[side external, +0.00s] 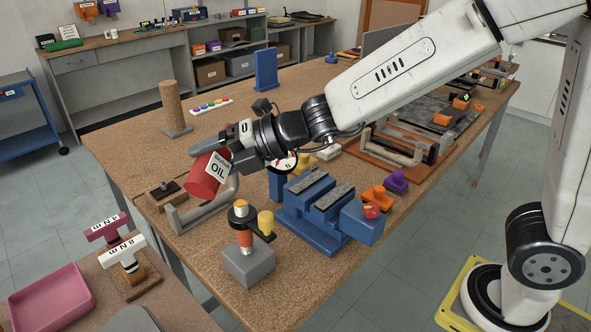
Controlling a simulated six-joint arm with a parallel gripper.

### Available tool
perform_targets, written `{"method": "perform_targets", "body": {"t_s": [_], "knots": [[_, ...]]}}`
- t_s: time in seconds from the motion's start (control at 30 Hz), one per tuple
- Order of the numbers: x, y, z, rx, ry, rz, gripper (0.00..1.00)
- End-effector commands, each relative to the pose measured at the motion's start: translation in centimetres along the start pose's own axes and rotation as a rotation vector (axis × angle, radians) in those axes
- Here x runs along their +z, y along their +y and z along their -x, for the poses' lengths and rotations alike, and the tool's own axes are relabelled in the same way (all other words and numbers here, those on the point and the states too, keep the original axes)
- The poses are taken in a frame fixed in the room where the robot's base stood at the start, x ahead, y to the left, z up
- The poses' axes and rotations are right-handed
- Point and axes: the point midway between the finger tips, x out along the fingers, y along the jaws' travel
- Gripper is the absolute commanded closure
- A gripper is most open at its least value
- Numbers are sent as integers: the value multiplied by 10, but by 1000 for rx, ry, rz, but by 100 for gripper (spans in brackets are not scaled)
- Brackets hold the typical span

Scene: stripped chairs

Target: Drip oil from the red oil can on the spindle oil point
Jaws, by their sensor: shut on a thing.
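My gripper (218,152) is shut on the red oil can (202,178), which has a white label reading OIL. The can is tilted and held above the near left part of the wooden table. Its spout cannot be made out.
A blue vise-like fixture (318,212) stands right of the post. Orange (376,197) and purple (396,181) pieces sit farther right.

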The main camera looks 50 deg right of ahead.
Motion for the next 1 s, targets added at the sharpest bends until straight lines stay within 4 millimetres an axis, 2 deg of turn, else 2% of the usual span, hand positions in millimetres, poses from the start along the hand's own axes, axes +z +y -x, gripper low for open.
{"method": "perform_targets", "body": {"t_s": [0.47,1.0], "knots": [[0,1,0,-14,-13,39,100],[0,0,0,-131,-93,319,100]]}}
